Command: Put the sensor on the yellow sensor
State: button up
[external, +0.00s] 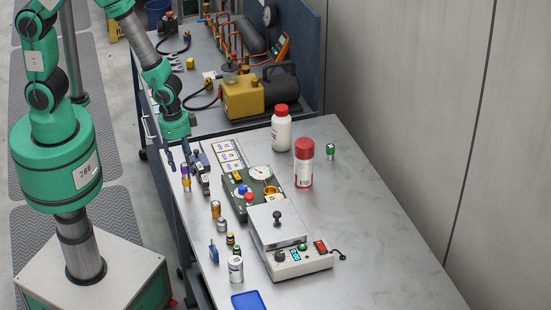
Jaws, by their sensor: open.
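My gripper (178,157) is in the external view, pointing down at the left edge of the steel table, its fingers apart with nothing seen between them. A small cylinder with purple and orange-yellow bands (185,178) stands just below the fingertips; I cannot tell if they touch it. Farther along the left edge stand a gold-brown small cylinder (215,209), a grey one (221,225), a yellow-and-black one (230,239) and a green-topped dark one (237,251). Which of these are the sensor and the yellow sensor is too small to tell.
A dark metal fixture (202,172) stands right of my gripper. A green panel with gauge (255,187), a grey scale (298,262), a white bottle (281,131), a red-capped can (304,165), a white jar (236,268) and a blue tray (248,301) share the table. Its right side is clear.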

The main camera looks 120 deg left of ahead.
notch_tip(320, 180, up, 10)
jog(key=s, duration=0.1)
jog(key=shift+d+p, duration=0.2)
jog(key=shift+p, duration=0.2)
dwell(0.6)
jog(key=s+d+r+m+t, duration=0.15)
jog(key=d+r, duration=0.25)
jog(key=r, duration=0.5)
jog(key=s+d+r+t, duration=0.1)
jog(key=s+d+r, duration=0.2)
jog(key=r, duration=0.7)
jog(key=s+d+r+t, duration=0.1)
jog(key=s+d+r, duration=0.2)
jog(key=s+r, duration=0.2)
jog(key=s+d+r+m+t, duration=0.1)
jog(key=s+d+r, duration=0.2)
jog(key=s+r, duration=0.3)
jog(key=shift+s, duration=0.2)
jog(key=shift+d, duration=0.1)
notch_tip(320, 180, down, 8)
jog(key=b, duration=0.7)
jog(key=shift+r, duration=0.25)
